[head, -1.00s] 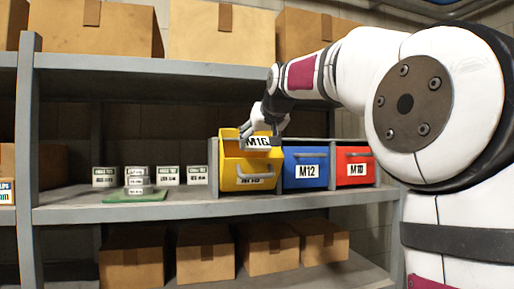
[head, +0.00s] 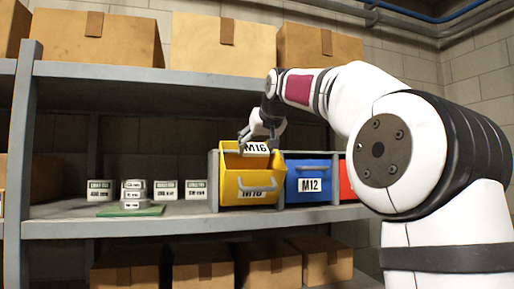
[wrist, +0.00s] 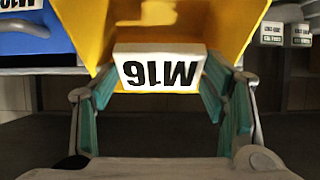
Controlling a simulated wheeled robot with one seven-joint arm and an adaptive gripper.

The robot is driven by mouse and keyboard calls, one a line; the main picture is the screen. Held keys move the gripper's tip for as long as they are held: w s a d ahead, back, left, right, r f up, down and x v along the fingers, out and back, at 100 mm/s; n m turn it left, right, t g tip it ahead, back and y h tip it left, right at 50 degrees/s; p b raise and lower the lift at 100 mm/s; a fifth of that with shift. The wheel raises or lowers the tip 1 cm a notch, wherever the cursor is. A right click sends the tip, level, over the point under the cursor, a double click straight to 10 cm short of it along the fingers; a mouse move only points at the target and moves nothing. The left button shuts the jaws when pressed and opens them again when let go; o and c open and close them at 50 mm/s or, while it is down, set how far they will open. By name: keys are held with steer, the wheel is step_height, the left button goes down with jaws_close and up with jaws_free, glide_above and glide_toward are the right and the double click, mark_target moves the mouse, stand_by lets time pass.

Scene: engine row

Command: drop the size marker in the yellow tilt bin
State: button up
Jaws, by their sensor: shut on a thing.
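The size marker (wrist: 160,70) is a white block with black "M16" lettering, upside down in the wrist view. My gripper (wrist: 162,98) is shut on it, with a green-padded finger on each side. In the head view the marker (head: 256,149) sits at the upper opening of the yellow tilt bin (head: 233,186), with my gripper (head: 262,130) just above it. The bin is tilted open and carries its own M16 label. In the wrist view the bin's yellow walls (wrist: 232,25) lie around and behind the marker. Whether the marker touches the bin cannot be told.
A blue M12 bin (head: 308,170) stands right of the yellow bin, and a red bin (head: 347,180) is partly hidden by my arm. Several small labelled boxes (head: 166,190) and a green mat (head: 120,212) are on the shelf at left. Cardboard boxes fill the shelves above and below.

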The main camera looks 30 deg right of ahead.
steer(key=o, duration=1.2)
steer(key=shift+s, duration=0.1)
steer(key=v, duration=1.1)
steer(key=shift+s+a+r, duration=0.1)
steer(key=shift+s+r, duration=0.15)
steer(key=shift+s, duration=0.05)
